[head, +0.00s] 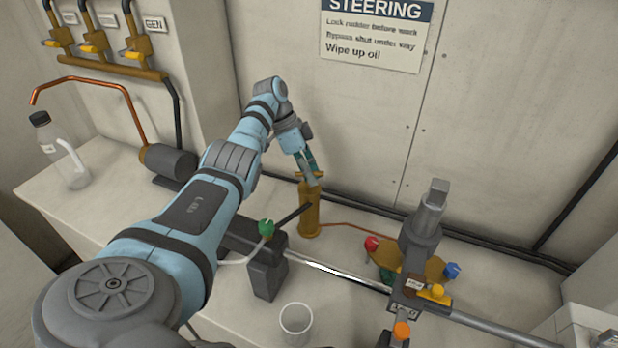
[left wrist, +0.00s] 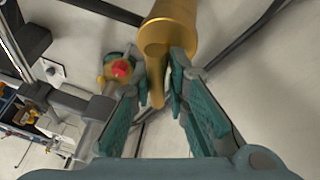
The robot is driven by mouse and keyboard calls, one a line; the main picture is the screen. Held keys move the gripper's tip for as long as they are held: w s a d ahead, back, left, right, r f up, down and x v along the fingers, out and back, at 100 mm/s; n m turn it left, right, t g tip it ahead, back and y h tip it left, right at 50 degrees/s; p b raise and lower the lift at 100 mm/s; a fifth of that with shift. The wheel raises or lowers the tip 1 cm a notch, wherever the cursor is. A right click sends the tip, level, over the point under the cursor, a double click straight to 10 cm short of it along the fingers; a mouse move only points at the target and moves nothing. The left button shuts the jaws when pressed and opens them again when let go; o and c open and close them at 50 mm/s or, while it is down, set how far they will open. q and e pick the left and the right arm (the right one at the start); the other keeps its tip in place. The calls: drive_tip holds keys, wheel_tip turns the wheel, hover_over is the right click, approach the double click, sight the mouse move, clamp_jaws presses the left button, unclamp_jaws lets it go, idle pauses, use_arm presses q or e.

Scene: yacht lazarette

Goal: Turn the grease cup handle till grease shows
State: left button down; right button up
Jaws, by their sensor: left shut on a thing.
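The brass grease cup (head: 309,212) stands upright on the bench near the back wall, with a thin copper pipe running from its base to the right. My left gripper (head: 312,176) reaches down to its top. In the left wrist view the cup's round brass body (left wrist: 188,30) is at the top, and its brass handle (left wrist: 156,80) sits between the two teal fingers of my left gripper (left wrist: 156,73). The gripper is shut on the handle. No grease can be made out, and the cup's far side is hidden. My right gripper is not seen.
A steering linkage with coloured knobs (head: 371,243) stands right of the cup, and a steel rod (head: 340,275) crosses in front. A green-knobbed lever (head: 266,228) is close by on the left. A white cup (head: 296,319) and a bottle (head: 62,155) stand on the bench.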

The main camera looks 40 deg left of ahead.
use_arm(q)
drive_tip(key=shift+s+d+f+m+g+b, duration=0.2)
drive_tip(key=shift+f+m+g+b, duration=0.1)
drive_tip(key=shift+m+b, duration=0.25)
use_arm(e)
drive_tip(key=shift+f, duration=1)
use_arm(q)
drive_tip(key=c, duration=1.7)
unclamp_jaws()
drive_tip(key=shift+r, duration=0.1)
drive_tip(key=shift+o, duration=0.2)
drive_tip(key=shift+r, duration=0.15)
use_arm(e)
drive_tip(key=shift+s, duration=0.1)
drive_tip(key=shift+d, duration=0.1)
use_arm(q)
drive_tip(key=shift+a, duration=0.1)
